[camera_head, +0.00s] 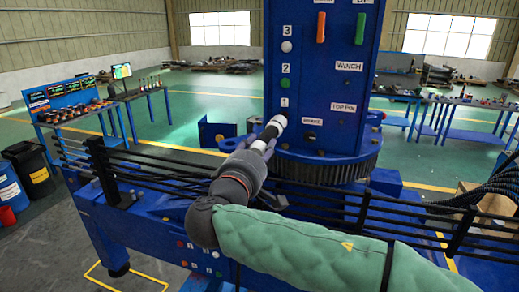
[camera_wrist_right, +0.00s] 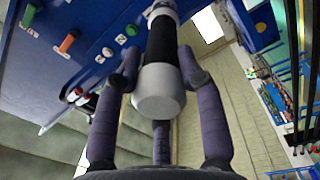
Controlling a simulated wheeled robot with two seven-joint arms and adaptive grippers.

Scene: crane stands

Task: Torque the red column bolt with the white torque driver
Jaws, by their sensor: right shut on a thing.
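The white torque driver (camera_head: 274,127), with a black band, is held by my right gripper (camera_head: 262,146) in front of the blue column (camera_head: 320,80). Its front end is at the column face, just below the label 1. The red column bolt is not visible; that spot is covered by the driver, so contact cannot be told. In the right wrist view the driver (camera_wrist_right: 160,90) lies between the fingers of my right gripper (camera_wrist_right: 160,75), which are closed around it. My left gripper is not in view.
A white bolt (camera_head: 287,47) and a green bolt (camera_head: 285,84) sit above on the column. Orange (camera_head: 321,27) and green (camera_head: 361,27) handles are higher up. A workbench (camera_head: 70,105) stands at the left.

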